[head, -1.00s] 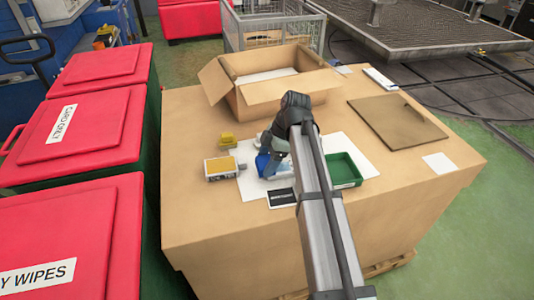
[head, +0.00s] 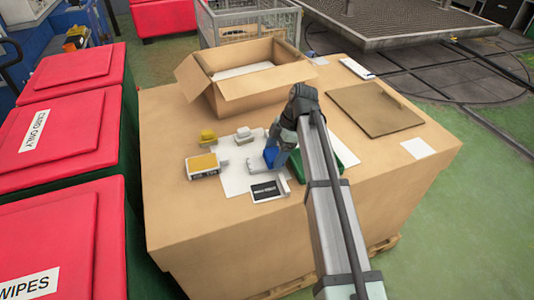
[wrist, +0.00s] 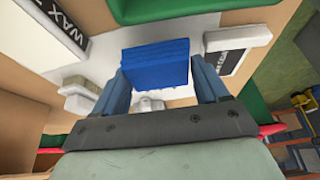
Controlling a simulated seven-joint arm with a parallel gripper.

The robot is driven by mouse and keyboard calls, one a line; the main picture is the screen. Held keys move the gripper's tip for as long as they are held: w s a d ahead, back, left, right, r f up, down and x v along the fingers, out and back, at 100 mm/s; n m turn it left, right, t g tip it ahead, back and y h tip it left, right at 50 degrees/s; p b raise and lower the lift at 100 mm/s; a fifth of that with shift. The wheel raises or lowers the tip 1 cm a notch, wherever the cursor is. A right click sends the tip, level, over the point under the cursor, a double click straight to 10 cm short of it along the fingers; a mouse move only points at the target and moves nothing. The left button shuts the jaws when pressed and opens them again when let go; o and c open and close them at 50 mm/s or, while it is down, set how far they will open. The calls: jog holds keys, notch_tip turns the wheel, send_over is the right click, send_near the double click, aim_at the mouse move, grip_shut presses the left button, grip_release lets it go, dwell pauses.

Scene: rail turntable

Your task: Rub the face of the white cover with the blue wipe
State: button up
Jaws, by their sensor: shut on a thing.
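My gripper (head: 272,160) is shut on the blue wipe (head: 269,158), just left of the green tray. In the wrist view the folded blue wipe (wrist: 155,62) sits between the two fingers of my gripper (wrist: 163,80). A small white piece (head: 243,136) stands left of the wipe, on the white sheet's back part. Another pale piece (head: 286,187) stands beside a black label card. I cannot tell which of these is the white cover. In the wrist view a pale block (wrist: 238,38) lies right of the wipe, apart from it. Any contact beneath the wipe is hidden.
The white sheet (head: 235,178) lies under the work. A green tray (head: 344,156) is partly behind my arm. A black label card (head: 264,191), a yellow-topped box (head: 202,166) and a yellow block (head: 208,136) lie around. An open carton (head: 245,98) stands behind; a brown board (head: 375,108) lies right.

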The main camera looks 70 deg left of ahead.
aim_at(249, 166)
jog(key=shift+s+a, duration=0.2)
jog(key=shift+s, duration=1.95)
jog(key=shift+s+a, duration=0.2)
jog(key=shift+s, duration=1.95)
notch_tip(249, 166, up, 8)
jog(key=shift+w, duration=0.2)
